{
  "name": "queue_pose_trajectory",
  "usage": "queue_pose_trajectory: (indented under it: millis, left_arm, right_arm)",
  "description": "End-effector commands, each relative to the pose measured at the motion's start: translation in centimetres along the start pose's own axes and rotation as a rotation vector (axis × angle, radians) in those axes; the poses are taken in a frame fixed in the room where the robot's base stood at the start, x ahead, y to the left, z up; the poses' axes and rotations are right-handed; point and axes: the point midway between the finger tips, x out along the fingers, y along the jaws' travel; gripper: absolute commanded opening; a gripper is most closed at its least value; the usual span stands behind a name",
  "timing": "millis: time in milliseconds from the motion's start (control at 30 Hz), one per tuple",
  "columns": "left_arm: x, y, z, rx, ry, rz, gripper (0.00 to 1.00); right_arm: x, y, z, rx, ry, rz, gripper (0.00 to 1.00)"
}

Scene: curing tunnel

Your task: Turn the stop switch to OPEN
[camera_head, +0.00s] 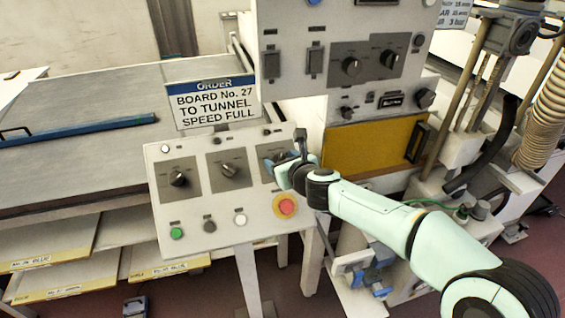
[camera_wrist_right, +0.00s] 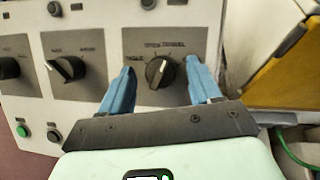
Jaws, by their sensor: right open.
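A sloping control panel (camera_head: 200,222) carries three black rotary knobs in a row. The rightmost knob (camera_wrist_right: 160,73) sits on a dark plate (camera_head: 268,153); its pale pointer mark leans up and slightly right. My right gripper (camera_head: 288,155) is over this plate and hides the knob in the head view. In the wrist view the gripper (camera_wrist_right: 157,88) is open, its blue fingers on either side of the knob with gaps. My left gripper is not in view.
The middle knob (camera_head: 229,170) and left knob (camera_head: 178,179) are beside it. A red stop button (camera_head: 286,206) and a green button (camera_head: 176,233) are below. An order sign (camera_head: 212,103) stands behind. An upper control box (camera_head: 340,60) rises close behind my gripper.

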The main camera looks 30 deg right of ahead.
Motion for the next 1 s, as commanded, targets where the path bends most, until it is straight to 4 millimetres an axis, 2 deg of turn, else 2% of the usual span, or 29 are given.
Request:
queue_pose_trajectory:
  millis: [200,367,400,733,1000]
  left_arm:
    - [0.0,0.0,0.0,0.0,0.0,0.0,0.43]
    - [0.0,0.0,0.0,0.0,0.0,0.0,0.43]
    - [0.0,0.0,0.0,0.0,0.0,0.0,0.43]
    - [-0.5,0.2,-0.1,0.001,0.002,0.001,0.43]
    - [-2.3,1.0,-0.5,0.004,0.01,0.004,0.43]
  right_arm:
    - [0.0,0.0,0.0,0.0,0.0,0.0,0.63]
    - [0.0,0.0,0.0,0.0,0.001,0.0,0.11]
    - [0.0,0.0,0.0,0.0,0.001,0.0,0.07]
    - [0.0,0.0,0.1,-0.037,0.004,0.017,0.08]
    - [0.0,-0.1,0.3,-0.189,0.014,0.084,0.08]
